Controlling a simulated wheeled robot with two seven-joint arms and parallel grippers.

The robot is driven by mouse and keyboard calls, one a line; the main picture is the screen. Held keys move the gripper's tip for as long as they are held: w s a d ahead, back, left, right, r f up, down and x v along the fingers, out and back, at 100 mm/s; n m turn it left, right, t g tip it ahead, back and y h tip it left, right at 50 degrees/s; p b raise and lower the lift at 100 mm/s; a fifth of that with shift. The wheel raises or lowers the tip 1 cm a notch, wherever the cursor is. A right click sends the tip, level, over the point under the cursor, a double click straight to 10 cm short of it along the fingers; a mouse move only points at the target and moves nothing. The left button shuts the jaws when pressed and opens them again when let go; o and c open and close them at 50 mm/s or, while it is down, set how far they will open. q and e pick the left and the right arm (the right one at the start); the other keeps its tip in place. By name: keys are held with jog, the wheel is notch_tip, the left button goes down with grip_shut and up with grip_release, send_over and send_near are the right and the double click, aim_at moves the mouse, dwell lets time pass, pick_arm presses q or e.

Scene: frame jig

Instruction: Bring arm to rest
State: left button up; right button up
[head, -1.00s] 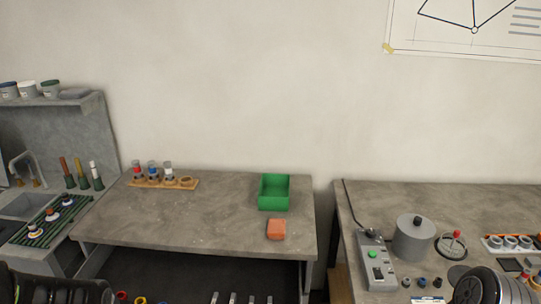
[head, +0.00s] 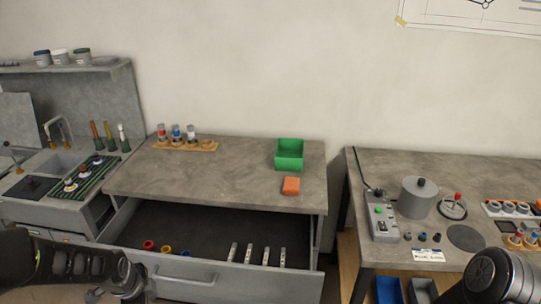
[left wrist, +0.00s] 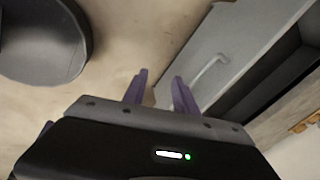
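My left arm (head: 75,265) comes in at the lower left of the head view, in front of the drawer. Its fingertips cannot be made out there. In the left wrist view my left gripper (left wrist: 160,85) has its two purple fingers apart with nothing between them, over bare floor and near the grey drawer front (left wrist: 225,50). My right arm (head: 495,278) shows only in part at the lower right of the head view, in front of the right table. Its gripper is out of view.
The open drawer (head: 225,275) holds coloured rings and several metal bars. A green bin (head: 289,155) and an orange block (head: 291,186) are on the middle bench (head: 225,185). The right table (head: 375,170) carries a control box (head: 382,218) and a grey pot (head: 418,196).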

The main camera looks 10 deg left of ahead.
pick_arm(q)
jog(key=d+f+n+h, duration=0.1)
jog(key=d+f+n, duration=0.4)
jog(key=d+n, duration=0.25)
jog(key=d+f+n+h, duration=0.2)
jog(key=d+f+n, duration=0.45)
jog(key=d, duration=0.25)
jog(key=s+d+f+g, duration=0.1)
jog(key=s+d+f, duration=0.3)
jog(key=s+d, duration=0.3)
jog(key=s+d+f+n+g+h, duration=0.1)
jog(key=s+d+f, duration=0.2)
jog(key=s+d, duration=0.3)
jog(key=shift+s+d+f+g, duration=0.35)
jog(key=shift+s+d+g, duration=0.05)
jog(key=shift+s, duration=0.7)
jog(key=shift+a+n, duration=0.1)
jog(key=shift+n, duration=0.2)
